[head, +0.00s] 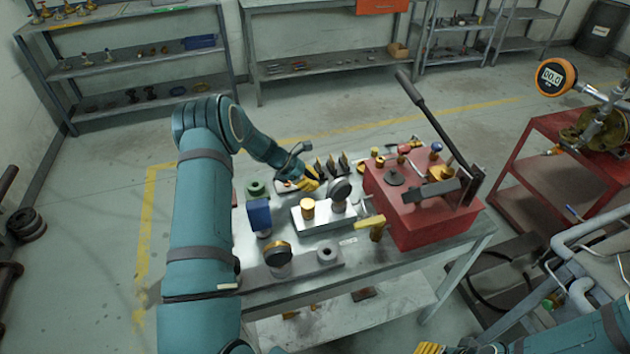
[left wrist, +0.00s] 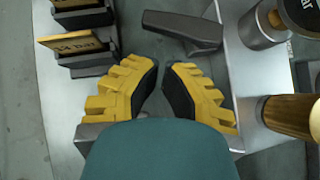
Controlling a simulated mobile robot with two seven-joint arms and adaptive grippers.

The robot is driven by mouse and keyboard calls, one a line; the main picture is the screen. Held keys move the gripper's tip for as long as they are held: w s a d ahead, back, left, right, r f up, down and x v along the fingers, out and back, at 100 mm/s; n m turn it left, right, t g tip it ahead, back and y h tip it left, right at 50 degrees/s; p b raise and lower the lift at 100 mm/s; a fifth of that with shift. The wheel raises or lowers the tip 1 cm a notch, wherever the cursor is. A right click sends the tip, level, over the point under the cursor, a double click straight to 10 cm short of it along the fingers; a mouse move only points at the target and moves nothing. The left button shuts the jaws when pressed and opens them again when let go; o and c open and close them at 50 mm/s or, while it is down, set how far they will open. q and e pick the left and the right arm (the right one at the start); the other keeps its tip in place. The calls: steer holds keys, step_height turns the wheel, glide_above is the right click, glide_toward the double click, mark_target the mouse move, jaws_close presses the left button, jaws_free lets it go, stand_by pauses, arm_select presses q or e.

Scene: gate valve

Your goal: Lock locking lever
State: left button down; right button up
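My left gripper (head: 310,180) reaches over the workbench from the left. In the left wrist view its yellow fingers with black pads (left wrist: 164,68) stand slightly apart, with nothing between them. A dark grey rounded handle (left wrist: 182,30), perhaps the locking lever, lies just past the fingertips, apart from them. A long dark lever (head: 432,115) rises at a slant from the red box (head: 420,225) on the bench's right part. My right gripper (head: 430,348) shows only a bit of yellow finger at the bottom edge.
A metal block (head: 325,222) bears a brass cylinder (head: 307,208) and a round gauge (head: 340,189), close to my left gripper. Dark labelled holders (left wrist: 78,48) stand on its other side. A blue block (head: 259,214) and yellow-handled valve (head: 370,222) are nearby.

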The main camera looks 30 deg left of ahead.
mark_target(301, 188)
arm_select(q)
steer(key=a, duration=0.1)
steer(key=s+a, duration=0.1)
steer(key=a+r, duration=0.1)
steer(key=shift+s+a, duration=0.1)
steer(key=shift+s, duration=0.2)
steer(key=p+v, duration=0.1)
steer(key=v, duration=0.7)
steer(key=shift+r, duration=0.2)
arm_select(e)
steer(key=shift+w+a+r, duration=0.2)
steer(key=shift+a+r, duration=0.4)
steer(key=shift+r, duration=0.1)
arm_select(q)
steer(key=shift+a, duration=0.15)
steer(key=shift+s, duration=0.1)
